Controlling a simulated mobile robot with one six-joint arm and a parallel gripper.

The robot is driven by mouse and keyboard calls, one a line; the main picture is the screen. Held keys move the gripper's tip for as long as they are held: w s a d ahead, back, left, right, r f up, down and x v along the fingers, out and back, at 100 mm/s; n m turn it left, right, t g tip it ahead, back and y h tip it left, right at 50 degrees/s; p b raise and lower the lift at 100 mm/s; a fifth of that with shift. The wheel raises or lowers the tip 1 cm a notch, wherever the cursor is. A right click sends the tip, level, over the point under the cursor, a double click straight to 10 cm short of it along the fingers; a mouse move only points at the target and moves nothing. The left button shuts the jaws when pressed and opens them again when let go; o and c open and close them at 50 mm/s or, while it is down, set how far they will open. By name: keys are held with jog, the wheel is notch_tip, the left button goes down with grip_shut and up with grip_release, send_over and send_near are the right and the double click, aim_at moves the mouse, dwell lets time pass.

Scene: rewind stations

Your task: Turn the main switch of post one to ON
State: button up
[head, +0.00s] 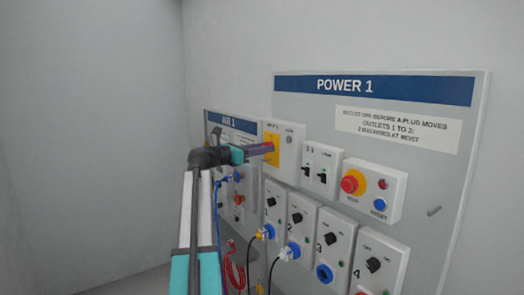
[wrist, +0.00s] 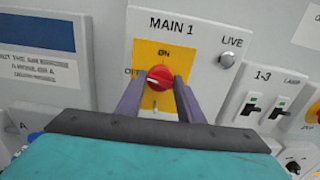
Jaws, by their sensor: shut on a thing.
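The main switch is a red round knob (wrist: 160,77) on a yellow plate (wrist: 164,52) of the white box labelled MAIN 1 (wrist: 200,45). ON is printed above the knob and OFF at its left. A small pale mark shows on the knob's left side, toward OFF. My gripper (wrist: 158,90) has its two purple-grey fingers on either side of the knob and is shut on it. In the head view my gripper (head: 268,148) reaches the yellow plate (head: 271,140) from the left; the knob is mostly hidden there by the fingers.
The LIVE lamp (wrist: 227,60) looks grey and unlit. Breakers (head: 321,170) sit right of the main box, then a red stop button (head: 351,183). Outlet boxes (head: 301,225) with plugs and cables are below. Another panel (head: 233,124) stands behind my arm at the left.

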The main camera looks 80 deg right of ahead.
jog(key=m+b, duration=0.1)
jog(key=m, duration=0.3)
jog(key=shift+f, duration=0.1)
jog(key=m+b, duration=0.2)
jog(key=m, duration=0.2)
jog(key=m+b, duration=0.3)
jog(key=m, duration=0.1)
jog(key=shift+f+m, duration=0.1)
jog(key=shift+m, duration=0.2)
jog(key=shift+s+m+b, duration=0.1)
jog(key=shift+m+b, duration=1.05)
jog(key=shift+m, duration=0.35)
jog(key=o, duration=1)
jog(key=shift+a, duration=0.15)
